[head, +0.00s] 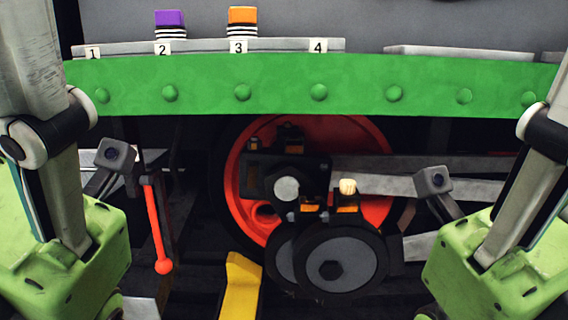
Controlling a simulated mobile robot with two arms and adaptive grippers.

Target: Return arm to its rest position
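My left arm (62,170) comes down along the left edge of the head view, with its light green part at the lower left. My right arm (510,215) comes down along the right edge in much the same way. Both are apart, with the wheel area between them. The fingers of both grippers do not show, so I cannot see whether either one holds anything.
A green riveted beam (280,80) crosses the view. Above it, a purple-topped block (169,19) stands at label 2 and an orange-topped one (242,15) at label 3. Below are a red wheel (355,130), a red lever (155,220) and a yellow part (238,290).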

